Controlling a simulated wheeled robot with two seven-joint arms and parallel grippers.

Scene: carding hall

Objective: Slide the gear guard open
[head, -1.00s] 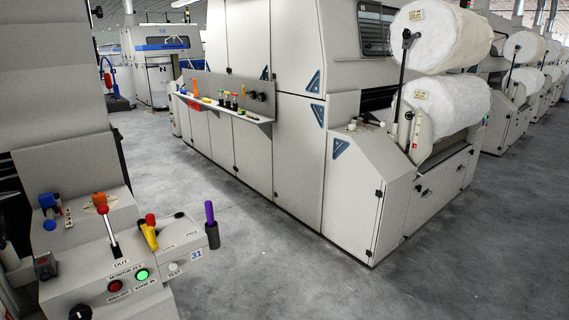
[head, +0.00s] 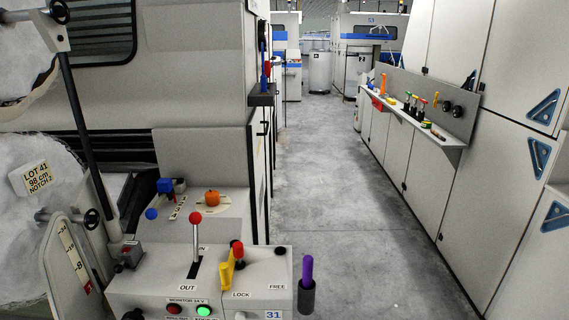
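I cannot make out a part that is surely the gear guard. The nearest machine (head: 195,75) stands on the left with a control box (head: 140,292) at its front. On the box a red-knobbed lever (head: 195,235) stands in a slot marked IN and OUT. Beside it is a yellow handle (head: 227,272) with a red-knobbed lever (head: 238,255), near the words LOCK and FREE. A red button (head: 174,309) and a lit green button (head: 203,310) are at the front. Neither gripper shows.
A purple-handled tool (head: 307,272) stands in a dark holder at the box's right corner. A white roll (head: 35,225) labelled LOT 41 is at the left edge. A clear grey aisle (head: 330,190) runs ahead, with a tool shelf (head: 415,122) on the right-hand machine.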

